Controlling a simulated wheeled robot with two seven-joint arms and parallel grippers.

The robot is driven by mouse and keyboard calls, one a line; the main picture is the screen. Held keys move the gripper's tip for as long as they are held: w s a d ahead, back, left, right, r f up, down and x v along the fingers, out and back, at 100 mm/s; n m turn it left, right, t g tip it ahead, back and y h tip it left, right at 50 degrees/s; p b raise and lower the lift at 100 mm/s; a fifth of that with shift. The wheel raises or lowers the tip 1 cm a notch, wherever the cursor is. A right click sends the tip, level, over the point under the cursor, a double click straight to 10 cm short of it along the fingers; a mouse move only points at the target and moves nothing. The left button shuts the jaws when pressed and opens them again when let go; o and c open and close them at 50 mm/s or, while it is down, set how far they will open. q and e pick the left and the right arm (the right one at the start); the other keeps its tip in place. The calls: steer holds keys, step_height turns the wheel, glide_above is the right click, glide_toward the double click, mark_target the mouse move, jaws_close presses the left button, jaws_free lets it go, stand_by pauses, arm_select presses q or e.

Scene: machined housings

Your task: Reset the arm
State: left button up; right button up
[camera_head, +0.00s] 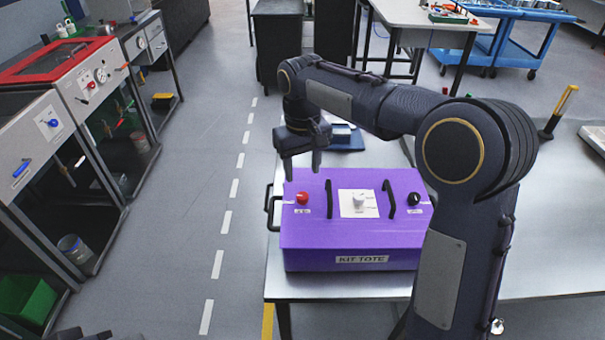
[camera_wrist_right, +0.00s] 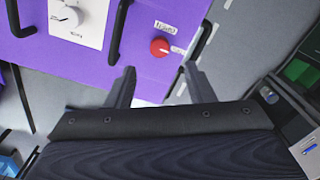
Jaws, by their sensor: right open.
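My right arm (camera_head: 380,100) reaches in from the right, bent over the metal table. My right gripper (camera_head: 302,160) is open and empty above the back left part of a purple box labelled KIT TOTE (camera_head: 350,235). In the right wrist view the two fingers of my right gripper (camera_wrist_right: 156,85) stand apart, with the purple box (camera_wrist_right: 120,55) beyond them. A red knob (camera_head: 302,198) on the box lies near the gripper and shows just past the fingertips in the right wrist view (camera_wrist_right: 159,47).
The box also has a white dial (camera_head: 359,200), a black knob (camera_head: 414,199) and black handles. The metal table (camera_head: 540,260) extends right, with a black and yellow tool (camera_head: 558,112) on it. Workbenches (camera_head: 60,100) line the left. The floor aisle (camera_head: 235,150) is clear.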

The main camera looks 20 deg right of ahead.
stand_by(0.4)
steer(key=s+d+r+m+t+y, duration=0.1)
steer(key=s+d, duration=0.2)
steer(key=s, duration=0.4)
steer(key=s+d+r+m+t+y, duration=0.1)
steer(key=s+d+r+y, duration=0.1)
steer(key=s+d, duration=0.35)
steer(key=s+a+f+t, duration=0.1)
steer(key=s+f, duration=0.2)
steer(key=s, duration=0.4)
steer(key=s+a+f+m+t, duration=0.1)
steer(key=s+a+f+t, duration=0.1)
steer(key=s, duration=0.6)
steer(key=shift+a+f+t+y, duration=0.3)
steer(key=shift+f+y, duration=0.1)
steer(key=shift+f, duration=0.15)
steer(key=shift+s+d+m, duration=0.1)
steer(key=shift+s+m, duration=0.05)
steer(key=shift+m, duration=0.15)
